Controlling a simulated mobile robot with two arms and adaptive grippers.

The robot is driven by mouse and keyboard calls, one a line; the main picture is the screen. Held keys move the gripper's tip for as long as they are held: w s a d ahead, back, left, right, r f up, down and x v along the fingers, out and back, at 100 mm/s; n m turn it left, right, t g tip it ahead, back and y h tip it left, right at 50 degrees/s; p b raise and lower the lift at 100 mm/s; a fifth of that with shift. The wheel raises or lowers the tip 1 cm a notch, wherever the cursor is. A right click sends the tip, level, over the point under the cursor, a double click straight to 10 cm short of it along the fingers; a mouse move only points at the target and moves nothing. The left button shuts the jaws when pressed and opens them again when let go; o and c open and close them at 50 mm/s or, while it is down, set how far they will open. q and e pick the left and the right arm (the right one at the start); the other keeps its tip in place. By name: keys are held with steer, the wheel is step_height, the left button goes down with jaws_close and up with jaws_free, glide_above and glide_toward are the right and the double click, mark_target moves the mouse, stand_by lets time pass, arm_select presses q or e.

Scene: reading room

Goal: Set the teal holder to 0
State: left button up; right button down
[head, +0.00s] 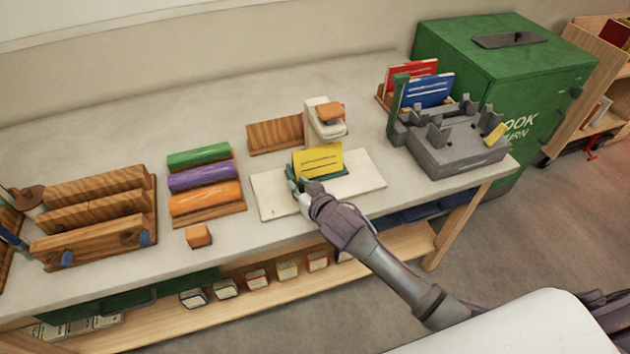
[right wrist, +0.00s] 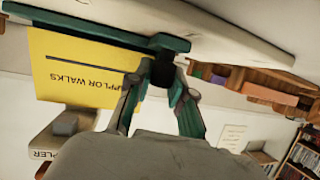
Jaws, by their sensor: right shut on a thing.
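The teal holder (head: 330,177) lies on a white board (head: 365,180) on the table and carries an upright yellow card (head: 318,160). In the right wrist view the holder (right wrist: 100,28) shows as a teal bar, with the yellow card (right wrist: 75,72) printed with dark letters. My right gripper (head: 300,188) is at the holder's left end. In the wrist view, the right gripper (right wrist: 162,78) is shut on a dark knob-like part (right wrist: 163,68) at that end. No number or scale is readable. My left gripper does not show.
A white stapler-like device (head: 323,118) with an orange top stands just behind the card. An orange block (head: 198,236) and wooden racks (head: 92,238) are at left. A grey fixture (head: 450,150) is at right, before a green book-return box (head: 505,60).

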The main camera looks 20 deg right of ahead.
steer(key=a, duration=0.7)
steer(key=shift+s+a+f+b, duration=0.15)
steer(key=shift+a+b, duration=0.05)
steer(key=shift+b, duration=0.2)
steer(key=shift+a, duration=0.45)
steer(key=c, duration=1.1)
jaws_free()
steer(key=shift+a, duration=0.1)
steer(key=shift+o, duration=0.4)
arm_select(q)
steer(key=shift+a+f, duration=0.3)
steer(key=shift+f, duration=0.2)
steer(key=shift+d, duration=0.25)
arm_select(e)
steer(key=v, duration=1.2)
